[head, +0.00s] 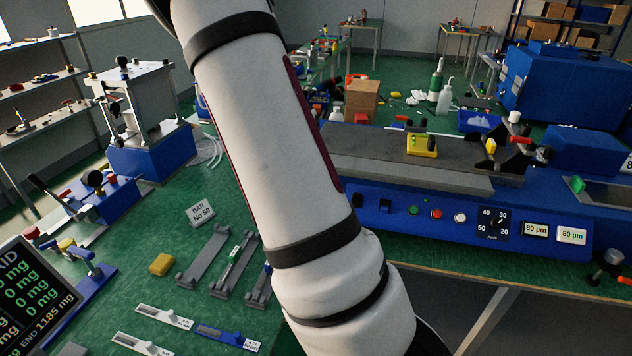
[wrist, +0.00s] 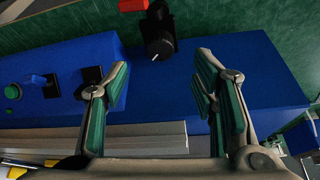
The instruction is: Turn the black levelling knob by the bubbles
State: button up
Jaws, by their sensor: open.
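In the wrist view a black knob (wrist: 158,45) with a short white mark stands at the far edge of a blue housing (wrist: 245,70). My gripper (wrist: 161,82) is open and empty, its two green-padded fingers spread wide. The knob shows beyond the fingertips, between their lines, and no contact shows. I cannot make out any bubbles in the wrist view. In the head view my arm covers the middle, and my gripper is out of sight. I cannot match this knob to one there for sure.
In the wrist view a red cylinder (wrist: 132,5) sits beside the knob, with a green button (wrist: 13,92) and a blue lever (wrist: 36,80) at left. The head view shows a long blue bench machine (head: 470,250) at right and a yellow block (head: 162,264) on the green top.

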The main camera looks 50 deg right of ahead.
jog(key=shift+v, duration=2.3)
